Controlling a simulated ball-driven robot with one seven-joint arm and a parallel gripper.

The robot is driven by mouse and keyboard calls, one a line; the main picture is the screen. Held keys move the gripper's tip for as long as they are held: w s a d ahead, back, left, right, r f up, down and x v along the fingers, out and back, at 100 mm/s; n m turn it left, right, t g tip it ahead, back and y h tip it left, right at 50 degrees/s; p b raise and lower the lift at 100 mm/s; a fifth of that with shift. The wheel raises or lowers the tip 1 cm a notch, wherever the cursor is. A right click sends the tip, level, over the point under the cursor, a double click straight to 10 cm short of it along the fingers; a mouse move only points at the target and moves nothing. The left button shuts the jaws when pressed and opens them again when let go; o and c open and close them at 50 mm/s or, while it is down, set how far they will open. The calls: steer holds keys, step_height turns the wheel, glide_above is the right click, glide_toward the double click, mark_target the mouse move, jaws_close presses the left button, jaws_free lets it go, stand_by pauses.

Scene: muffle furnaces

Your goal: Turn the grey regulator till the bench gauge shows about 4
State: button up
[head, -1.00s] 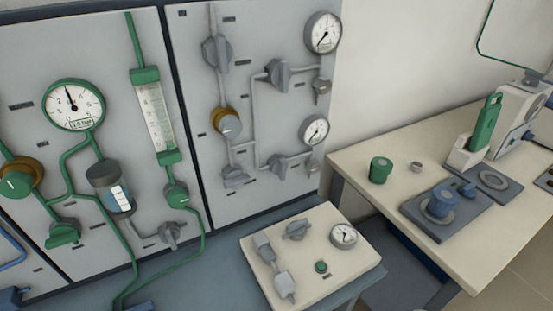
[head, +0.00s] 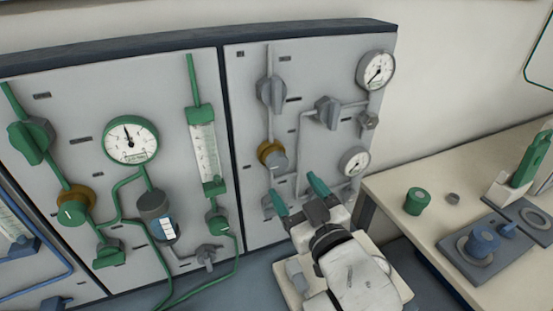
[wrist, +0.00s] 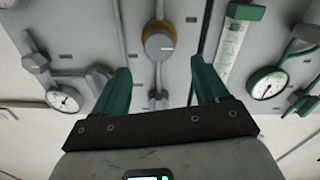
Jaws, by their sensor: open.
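The grey regulator (head: 278,160) is a round grey knob on a brass collar, on the right wall panel. It also shows in the wrist view (wrist: 158,42), top centre, with a white pointer line. My gripper (head: 297,192) has green fingers spread apart, below and right of the regulator in the head view. In the wrist view the regulator appears beyond the open gap between my fingertips (wrist: 160,72), and nothing is between them. The bench gauge is hidden behind my arm in the head view now.
Grey valve handles (head: 271,93) (head: 328,112) and two gauges (head: 376,70) (head: 354,161) surround the regulator. The left panel (head: 90,130) carries green pipes and another gauge (head: 131,139). A side table (head: 400,190) with a green cylinder (head: 417,201) stands right.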

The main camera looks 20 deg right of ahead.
mark_target(280, 166)
steer(key=w+p, duration=0.1)
steer(key=w, duration=0.8)
steer(key=shift+w+p, duration=0.1)
steer(key=shift+p, duration=0.2)
steer(key=shift+f, duration=0.1)
steer(key=c, duration=1.1)
